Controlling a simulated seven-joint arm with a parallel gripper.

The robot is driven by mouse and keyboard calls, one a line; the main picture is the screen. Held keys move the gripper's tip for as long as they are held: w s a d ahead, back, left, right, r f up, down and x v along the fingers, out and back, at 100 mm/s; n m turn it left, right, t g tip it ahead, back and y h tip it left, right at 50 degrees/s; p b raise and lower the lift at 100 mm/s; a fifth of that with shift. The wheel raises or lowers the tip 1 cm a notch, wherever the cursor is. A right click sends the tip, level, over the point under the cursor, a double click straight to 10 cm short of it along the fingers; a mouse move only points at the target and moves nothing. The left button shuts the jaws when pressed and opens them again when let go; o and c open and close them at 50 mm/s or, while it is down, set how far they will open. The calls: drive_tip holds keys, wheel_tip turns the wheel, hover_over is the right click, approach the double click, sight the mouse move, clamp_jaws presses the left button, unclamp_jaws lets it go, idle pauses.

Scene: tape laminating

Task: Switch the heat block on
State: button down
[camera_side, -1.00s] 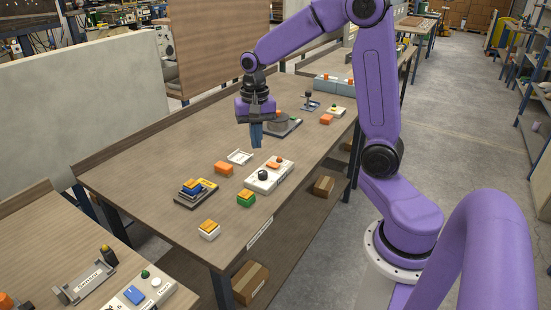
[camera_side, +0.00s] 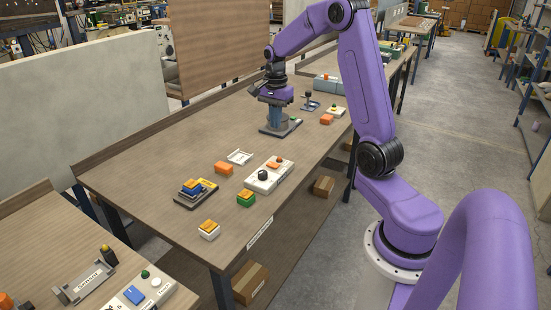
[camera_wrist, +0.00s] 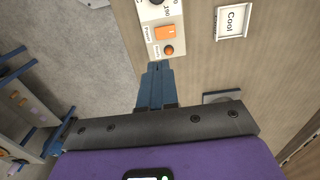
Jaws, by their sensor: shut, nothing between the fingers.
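The white control box (camera_side: 262,181) sits near the table's front edge, with a black knob and an orange part at its far end. In the wrist view the control box (camera_wrist: 145,12) shows an orange rocker switch (camera_wrist: 165,32) marked Power and a small round orange part beside it. My gripper (camera_side: 277,125) is shut and empty, pointing down at the dark base (camera_side: 292,127) beyond the box. In the wrist view my gripper's fingertips (camera_wrist: 160,66) appear just below the box's end, apart from the switch. The fingers hide part of the dark base.
A white tray (camera_side: 240,157) labelled Cool, also in the wrist view (camera_wrist: 232,22), lies left of the box. The table's left rear is clear.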

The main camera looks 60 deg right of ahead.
sight(276, 166)
wheel_tip(276, 166, down, 14)
drive_tip(key=shift+f, duration=0.1)
idle(0.5)
idle(0.4)
drive_tip(key=shift+s+f, duration=0.15)
drive_tip(key=shift+f, duration=0.05)
